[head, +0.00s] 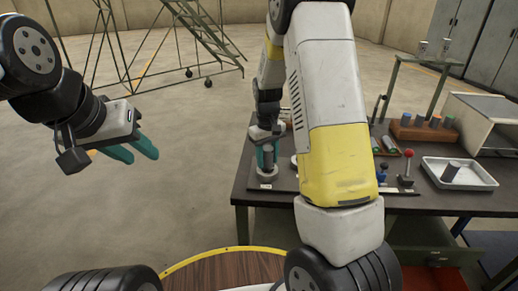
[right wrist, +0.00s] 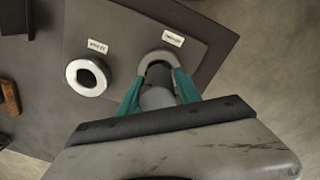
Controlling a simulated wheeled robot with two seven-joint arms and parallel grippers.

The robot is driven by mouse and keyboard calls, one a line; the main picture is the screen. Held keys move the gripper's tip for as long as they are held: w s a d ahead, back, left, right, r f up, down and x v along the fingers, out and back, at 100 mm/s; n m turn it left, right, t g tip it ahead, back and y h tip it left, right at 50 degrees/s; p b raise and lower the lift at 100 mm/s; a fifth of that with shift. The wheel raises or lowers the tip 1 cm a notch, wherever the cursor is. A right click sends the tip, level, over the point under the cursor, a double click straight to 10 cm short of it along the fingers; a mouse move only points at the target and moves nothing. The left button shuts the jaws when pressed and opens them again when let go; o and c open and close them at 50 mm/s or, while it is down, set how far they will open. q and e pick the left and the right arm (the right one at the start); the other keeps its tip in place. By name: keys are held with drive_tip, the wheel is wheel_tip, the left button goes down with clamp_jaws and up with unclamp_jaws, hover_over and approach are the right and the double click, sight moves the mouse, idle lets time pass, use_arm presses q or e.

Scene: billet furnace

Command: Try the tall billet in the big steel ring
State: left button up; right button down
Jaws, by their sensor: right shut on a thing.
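My right gripper (head: 266,156) is shut on a grey cylindrical billet (right wrist: 157,97), which looks upright. In the right wrist view the gripper's teal fingers (right wrist: 158,92) lie on both sides of it. The billet's far end lines up with the hole of a grey steel ring (right wrist: 150,56) on a dark plate. I cannot tell whether that end is inside the hole or just above it. The ring also shows under the billet in the head view (head: 266,181). My left gripper (head: 133,154) is open and empty, away from the table over the floor.
A white ring (right wrist: 72,70) lies beside the steel ring on the same plate (right wrist: 120,75); both have labels. On the table (head: 470,205) are a white tray (head: 486,181) with a dark cylinder, a wooden block (head: 408,132) with several cylinders, and a red-knobbed lever (head: 407,161).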

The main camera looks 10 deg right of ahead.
sight(267, 148)
drive_tip(key=shift+f, duration=0.5)
idle(5.7)
drive_tip(key=shift+r, duration=0.1)
drive_tip(key=shift+r, duration=2.05)
